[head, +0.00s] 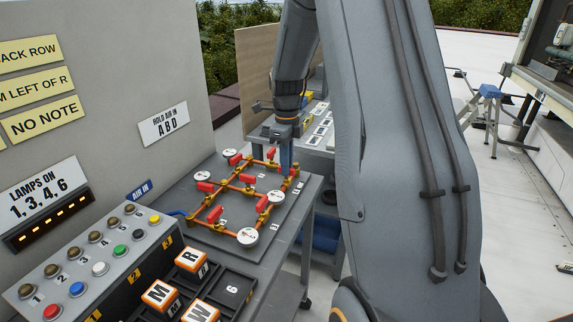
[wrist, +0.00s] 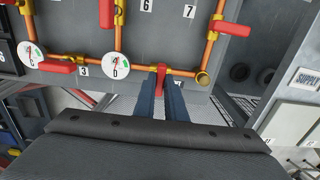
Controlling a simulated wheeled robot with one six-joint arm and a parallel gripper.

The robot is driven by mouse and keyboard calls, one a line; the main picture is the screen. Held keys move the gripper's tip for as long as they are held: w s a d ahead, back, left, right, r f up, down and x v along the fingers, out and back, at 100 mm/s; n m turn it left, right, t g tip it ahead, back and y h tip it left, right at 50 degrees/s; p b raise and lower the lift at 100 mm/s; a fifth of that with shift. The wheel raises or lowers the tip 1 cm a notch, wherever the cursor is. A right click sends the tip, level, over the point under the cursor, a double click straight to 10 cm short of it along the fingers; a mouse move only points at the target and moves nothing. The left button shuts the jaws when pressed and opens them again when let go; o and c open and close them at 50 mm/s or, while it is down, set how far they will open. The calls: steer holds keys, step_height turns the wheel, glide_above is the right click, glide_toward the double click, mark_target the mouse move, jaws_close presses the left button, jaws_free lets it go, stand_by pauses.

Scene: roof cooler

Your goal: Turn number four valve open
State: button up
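The valve board (head: 205,238) carries orange pipes with brass fittings, several red valve handles and white gauges. My gripper (head: 287,160) points down at the board's far right corner in the head view. In the wrist view the two blue fingers of my gripper (wrist: 163,78) stand on either side of a red valve handle (wrist: 161,72), on the pipe near a brass end fitting. Whether the fingers press on it cannot be told. The labels 3 (wrist: 84,71), 6 and 7 are readable; I see no readable 4 at this handle, and the fingers may cover its label.
Two gauges (wrist: 116,67) sit left of the fingers in the wrist view. The lamp and button panel (head: 90,265) and a tray with lettered blocks (head: 190,258) stand in front of the board. My arm hides the right side.

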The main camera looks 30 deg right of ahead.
jaws_close()
steer(key=n+p, duration=0.1)
steer(key=n, duration=0.2)
steer(key=shift+r+n, duration=0.1)
steer(key=shift+n, duration=0.3)
steer(key=n+p, duration=0.1)
steer(key=n, duration=0.3)
steer(key=shift+n, duration=0.3)
steer(key=n, duration=0.4)
steer(key=shift+p, duration=0.35)
steer(key=shift+n, duration=1.7)
steer(key=o, duration=0.7)
jaws_free()
steer(key=shift+c, duration=0.2)
